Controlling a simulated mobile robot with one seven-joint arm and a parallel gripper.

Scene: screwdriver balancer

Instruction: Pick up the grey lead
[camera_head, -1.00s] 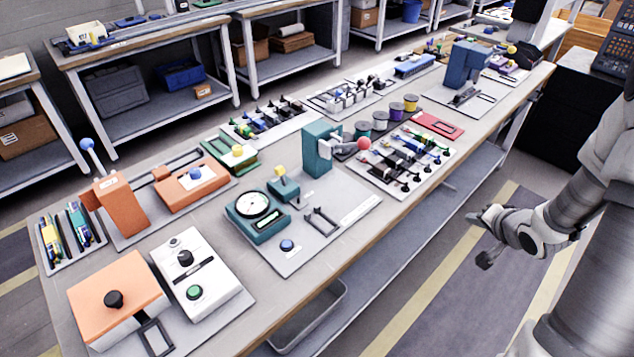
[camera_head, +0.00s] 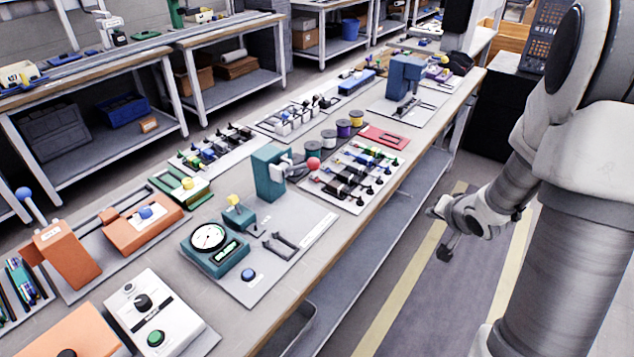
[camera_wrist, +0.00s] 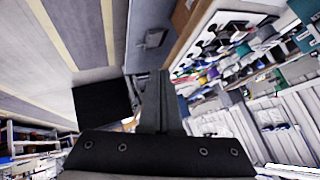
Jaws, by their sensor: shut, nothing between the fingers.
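My gripper (camera_head: 446,252) hangs over the aisle floor, to the right of the long workbench and apart from it. In the wrist view my gripper (camera_wrist: 160,78) shows dark, with its fingers together and empty. A board of leads (camera_head: 330,196) with coloured and dark plugs lies near the bench's front edge. A second board with several coloured pieces (camera_head: 212,150) lies farther back. I cannot single out the grey lead; the pieces are too small to tell apart.
The workbench (camera_head: 262,318) carries a teal press (camera_head: 269,172), a dial gauge (camera_head: 208,237), a row of spools (camera_head: 329,139), a red frame (camera_head: 385,137) and orange fixtures (camera_head: 142,232). A lower shelf (camera_head: 375,255) runs under it. The aisle floor (camera_head: 420,310) is clear.

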